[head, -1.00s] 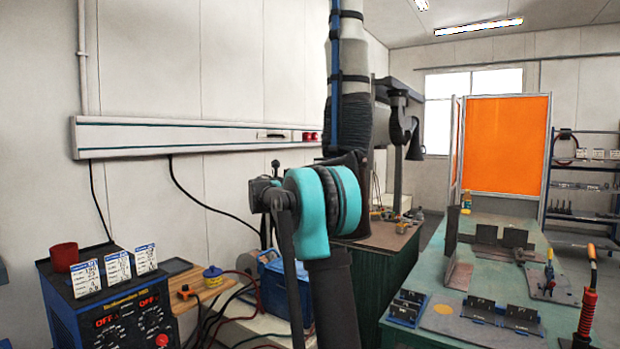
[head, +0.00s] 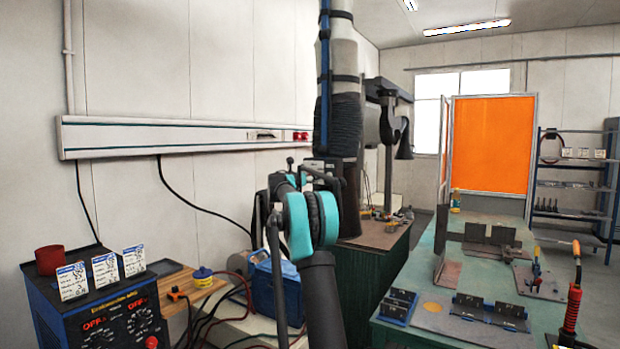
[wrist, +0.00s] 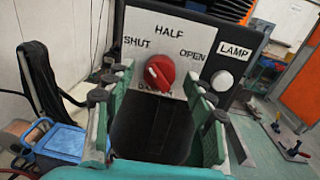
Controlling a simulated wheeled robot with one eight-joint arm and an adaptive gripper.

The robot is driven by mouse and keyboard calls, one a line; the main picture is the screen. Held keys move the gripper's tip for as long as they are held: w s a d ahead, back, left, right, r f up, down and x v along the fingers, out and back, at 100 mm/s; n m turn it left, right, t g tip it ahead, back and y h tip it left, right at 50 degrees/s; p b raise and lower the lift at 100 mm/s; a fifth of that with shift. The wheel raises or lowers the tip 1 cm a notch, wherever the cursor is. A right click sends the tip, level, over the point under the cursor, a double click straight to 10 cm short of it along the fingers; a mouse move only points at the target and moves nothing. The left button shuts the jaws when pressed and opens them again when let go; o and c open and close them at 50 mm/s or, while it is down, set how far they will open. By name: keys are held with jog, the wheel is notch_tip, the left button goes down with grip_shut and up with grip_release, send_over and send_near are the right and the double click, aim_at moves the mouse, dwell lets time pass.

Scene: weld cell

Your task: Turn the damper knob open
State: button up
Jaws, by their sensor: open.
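The red damper knob (wrist: 160,72) sits on a pale plate (wrist: 180,35) marked SHUT, HALF and OPEN. Its white mark points up and left, on the SHUT side. In the wrist view my gripper (wrist: 158,86) is open, with its green and black fingers left and right of the knob. I see no clear contact, and the depth between fingertips and knob is hard to tell. In the head view my gripper (head: 312,172) is at the dark extraction arm (head: 338,120); the knob is not visible there.
A white LAMP button (wrist: 221,80) is right of the knob. A blue welding machine (head: 95,310) and blue toolbox (head: 278,288) stand lower left. A green table (head: 420,325) with fixtures is at right, before an orange screen (head: 492,150).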

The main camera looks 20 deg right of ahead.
jog(key=shift+w+d, duration=0.25)
jog(key=shift+d, duration=0.05)
jog(key=shift+c, duration=0.2)
jog(key=c, duration=1.1)
jog(key=shift+m, duration=0.4)
jog(key=shift+f+m+h, duration=0.1)
jog(key=shift+m+h, duration=0.25)
jog(key=shift+m, duration=4.15)
jog(key=shift+f+m+h, duration=0.1)
jog(key=shift+m+h, duration=0.25)
jog(key=shift+m, duration=4.15)
